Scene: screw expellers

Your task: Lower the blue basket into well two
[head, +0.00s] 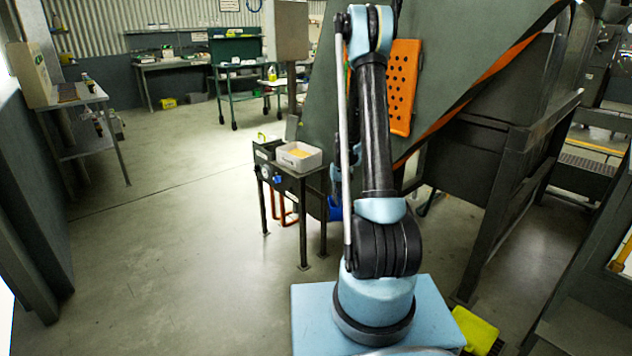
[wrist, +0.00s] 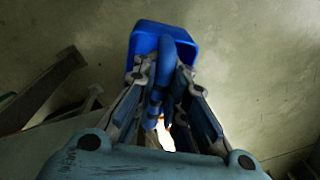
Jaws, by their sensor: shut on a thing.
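The blue basket (wrist: 148,36) hangs at the far end of my gripper (wrist: 163,74) in the wrist view. My gripper is shut on its raised blue handle, and the floor shows around the basket. In the head view a small blue patch (head: 335,208), which looks like the basket, shows beside the small stand's right legs, mostly hidden by my arm.
The small dark stand (head: 311,190) carries a pale tray (head: 300,156) with yellow contents. A large grey machine with an orange perforated panel (head: 402,88) rises behind my arm. A shelf table (head: 80,97) stands at left. The floor (head: 170,250) left of the stand is clear.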

